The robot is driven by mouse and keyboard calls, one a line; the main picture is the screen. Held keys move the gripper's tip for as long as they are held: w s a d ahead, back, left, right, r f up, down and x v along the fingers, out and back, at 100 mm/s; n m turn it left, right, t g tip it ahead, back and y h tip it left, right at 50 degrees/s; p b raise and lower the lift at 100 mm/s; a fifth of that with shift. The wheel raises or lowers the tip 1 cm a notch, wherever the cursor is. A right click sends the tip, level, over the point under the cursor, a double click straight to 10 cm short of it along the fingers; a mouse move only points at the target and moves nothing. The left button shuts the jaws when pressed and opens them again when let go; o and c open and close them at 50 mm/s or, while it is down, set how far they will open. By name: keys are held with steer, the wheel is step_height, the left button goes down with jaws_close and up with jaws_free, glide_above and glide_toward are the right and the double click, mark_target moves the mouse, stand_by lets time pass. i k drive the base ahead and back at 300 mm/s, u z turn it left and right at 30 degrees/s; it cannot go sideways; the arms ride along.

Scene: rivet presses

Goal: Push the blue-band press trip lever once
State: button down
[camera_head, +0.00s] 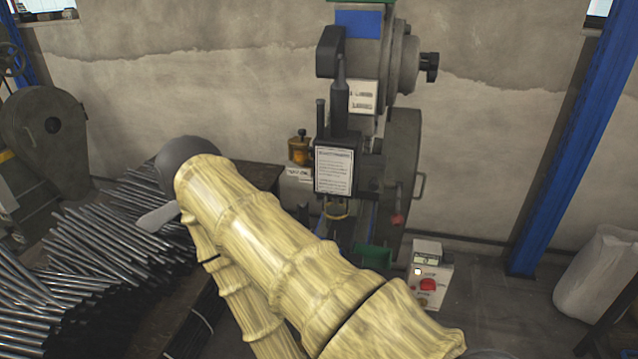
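The press with the blue band (358,24) stands against the wall, right of centre. Its dark body carries a paper notice (333,170) and a flywheel on its right side. A small red knob (397,219) shows low on its right side; it may be the trip lever's end, but I cannot be sure. My arm, with a pale yellow wood-like surface, reaches from the bottom right up to the left and covers the press's lower front. My gripper's fingers do not show; only grey parts appear at the arm's far end, left of the press and apart from it.
A control box (432,268) with a red button stands right of the press. Many metal rods (110,245) lie on a dark bench at left. Another machine (45,140) stands far left. A blue post (575,150) and a white sack (597,272) are at right.

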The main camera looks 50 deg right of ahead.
mark_target(397, 221)
steer(key=u, duration=1.5)
steer(key=k, duration=1.15)
steer(key=z, duration=1.85)
